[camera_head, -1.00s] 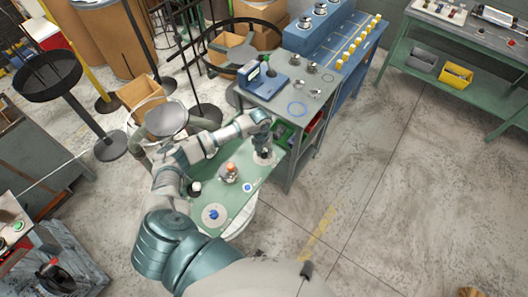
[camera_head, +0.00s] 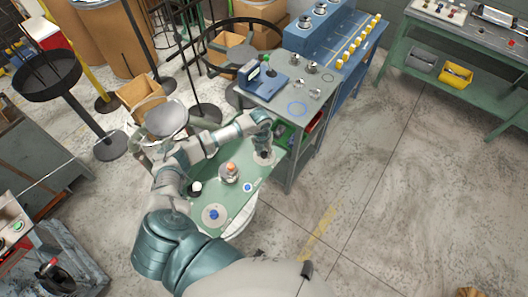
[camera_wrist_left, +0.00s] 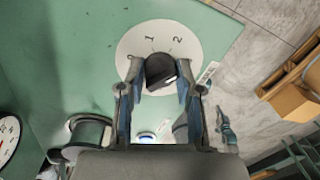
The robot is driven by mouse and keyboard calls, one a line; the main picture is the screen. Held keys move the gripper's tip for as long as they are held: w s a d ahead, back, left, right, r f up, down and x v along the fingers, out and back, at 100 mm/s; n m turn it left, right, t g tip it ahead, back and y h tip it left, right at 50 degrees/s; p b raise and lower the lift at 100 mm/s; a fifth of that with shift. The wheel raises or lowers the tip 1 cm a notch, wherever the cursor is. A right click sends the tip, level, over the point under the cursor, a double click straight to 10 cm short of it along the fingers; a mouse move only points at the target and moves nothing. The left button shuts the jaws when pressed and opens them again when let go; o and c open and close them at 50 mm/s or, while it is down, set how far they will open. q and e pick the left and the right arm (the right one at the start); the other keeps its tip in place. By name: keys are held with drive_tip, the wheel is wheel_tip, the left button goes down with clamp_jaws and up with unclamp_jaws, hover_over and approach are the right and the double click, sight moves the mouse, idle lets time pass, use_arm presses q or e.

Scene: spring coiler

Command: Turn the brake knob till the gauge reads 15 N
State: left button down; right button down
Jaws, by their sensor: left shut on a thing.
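The brake knob (camera_wrist_left: 160,70) is black and stands on a round white dial (camera_wrist_left: 190,38) marked 0, 1 and 2, seen in the left wrist view. My left gripper (camera_wrist_left: 158,82) has a finger on each side of it and is shut on it. In the head view my left gripper (camera_head: 265,148) is over the far right end of the green table (camera_head: 240,196), hiding most of the knob. Part of a white dial with red marks (camera_wrist_left: 7,140) shows at the left edge of the wrist view; its reading cannot be made out. My right gripper is not in view.
The green table also holds an orange-topped post (camera_head: 231,171), a white disc with a blue part (camera_head: 214,215) and a small blue-and-white round piece (camera_head: 248,187). A grey bench (camera_head: 293,106) stands close on the right. Open floor (camera_head: 380,200) lies beyond.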

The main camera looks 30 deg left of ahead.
use_arm(q)
drive_tip(key=shift+s, duration=0.1)
idle(0.3)
drive_tip(key=c, duration=0.8)
unclamp_jaws()
drive_tip(key=shift+a+r, duration=0.15)
drive_tip(key=shift+r, duration=1.8)
drive_tip(key=shift+a+r, duration=0.15)
drive_tip(key=shift+r, duration=1.85)
drive_tip(key=shift+a+r, duration=0.15)
drive_tip(key=shift+r, duration=1.8)
